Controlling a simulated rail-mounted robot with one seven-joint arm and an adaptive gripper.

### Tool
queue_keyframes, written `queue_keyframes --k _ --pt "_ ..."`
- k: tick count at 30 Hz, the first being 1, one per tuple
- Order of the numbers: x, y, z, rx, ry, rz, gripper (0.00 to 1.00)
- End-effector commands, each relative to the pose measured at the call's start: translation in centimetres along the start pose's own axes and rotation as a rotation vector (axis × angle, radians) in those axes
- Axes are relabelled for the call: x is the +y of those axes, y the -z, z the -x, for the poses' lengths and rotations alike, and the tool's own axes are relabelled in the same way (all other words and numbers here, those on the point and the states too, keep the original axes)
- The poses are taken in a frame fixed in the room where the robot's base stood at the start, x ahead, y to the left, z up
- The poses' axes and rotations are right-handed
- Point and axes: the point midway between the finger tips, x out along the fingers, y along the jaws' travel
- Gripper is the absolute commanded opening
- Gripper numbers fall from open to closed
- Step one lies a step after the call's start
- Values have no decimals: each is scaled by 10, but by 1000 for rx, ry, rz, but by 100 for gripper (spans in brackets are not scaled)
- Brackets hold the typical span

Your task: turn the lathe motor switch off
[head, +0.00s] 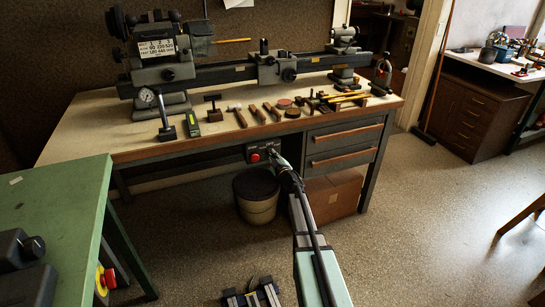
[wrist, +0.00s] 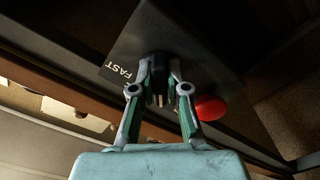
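The dark switch box (head: 258,153) hangs under the front edge of the lathe bench, with a red button (head: 255,157) on its face. In the wrist view the box (wrist: 195,35) fills the top middle, tilted, with the word FAST on it. The red button (wrist: 210,107) lies right of the fingers. A black switch knob (wrist: 161,64) is between the fingertips of my gripper (wrist: 164,75), which look closed in on its sides. In the head view my gripper (head: 274,155) is at the box face. The fingers partly hide the knob and its setting.
The lathe (head: 240,70) stands on the bench (head: 75,128), with hand tools along the front. A bucket (head: 257,205) and a cardboard box (head: 335,194) are below. A green table (head: 50,210) is at the left; open floor lies to the right.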

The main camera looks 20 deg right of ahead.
Motion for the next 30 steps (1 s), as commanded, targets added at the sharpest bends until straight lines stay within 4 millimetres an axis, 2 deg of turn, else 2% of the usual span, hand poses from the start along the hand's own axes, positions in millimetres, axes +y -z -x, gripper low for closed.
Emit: queue_keyframes --k 14,30 --pt "2 2 0 -1 1 -86 0" --pt "2 3 -1 -2 0 -490 0"
